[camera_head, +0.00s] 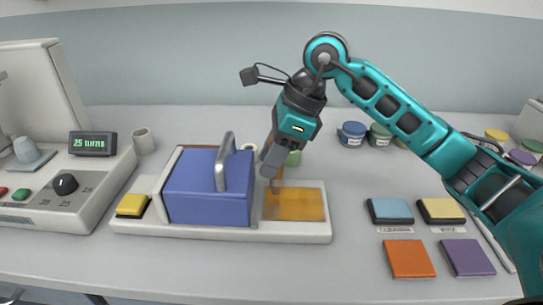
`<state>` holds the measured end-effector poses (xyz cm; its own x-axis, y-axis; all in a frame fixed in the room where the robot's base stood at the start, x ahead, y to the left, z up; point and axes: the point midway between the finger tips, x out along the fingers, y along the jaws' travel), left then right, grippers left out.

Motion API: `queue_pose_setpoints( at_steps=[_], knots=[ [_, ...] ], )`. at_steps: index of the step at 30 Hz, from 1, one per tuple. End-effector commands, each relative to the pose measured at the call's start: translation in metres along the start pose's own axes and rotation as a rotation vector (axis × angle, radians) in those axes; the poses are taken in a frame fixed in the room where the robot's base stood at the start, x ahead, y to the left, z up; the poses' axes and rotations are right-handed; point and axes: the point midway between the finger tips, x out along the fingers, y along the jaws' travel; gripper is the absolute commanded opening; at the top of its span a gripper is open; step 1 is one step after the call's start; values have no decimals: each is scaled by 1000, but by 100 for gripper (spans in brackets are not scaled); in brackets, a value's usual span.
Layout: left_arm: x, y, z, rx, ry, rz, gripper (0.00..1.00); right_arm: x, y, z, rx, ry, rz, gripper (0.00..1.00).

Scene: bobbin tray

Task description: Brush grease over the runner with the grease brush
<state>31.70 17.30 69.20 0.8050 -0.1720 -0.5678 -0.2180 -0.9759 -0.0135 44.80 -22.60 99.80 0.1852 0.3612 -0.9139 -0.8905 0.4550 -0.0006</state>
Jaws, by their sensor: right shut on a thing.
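My right gripper (270,165) points down over the right part of a white tray (230,232). It is shut on a slim brownish tool, seemingly the grease brush (276,186); the fingers hide most of it. Its lower end is at the back left of an amber, translucent rectangle (300,206) in the tray. I cannot tell whether it touches. A blue block (205,197) with a grey upright handle (224,165) sits in the tray just left of the gripper. Which part is the runner is not clear. My left gripper is not in view.
A yellow pad (132,205) is at the tray's left end. Blue (390,210) and yellow (440,210) pads, orange (408,258) and purple (467,257) squares lie right. Lidded jars (352,134) stand behind. The front table strip is clear.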

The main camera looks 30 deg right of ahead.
Motion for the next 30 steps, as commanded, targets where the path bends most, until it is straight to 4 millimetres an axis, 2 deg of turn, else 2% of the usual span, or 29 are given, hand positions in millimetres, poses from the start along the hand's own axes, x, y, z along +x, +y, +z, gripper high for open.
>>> queue_pose_setpoints(
  at_steps=[24, 30],
  knots=[
    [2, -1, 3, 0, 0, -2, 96, 1, 37, 2, -1, 2, 3, 4],
    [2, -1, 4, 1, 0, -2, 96, 1, 42, 3, 0, 2, 2, 4]
  ],
)
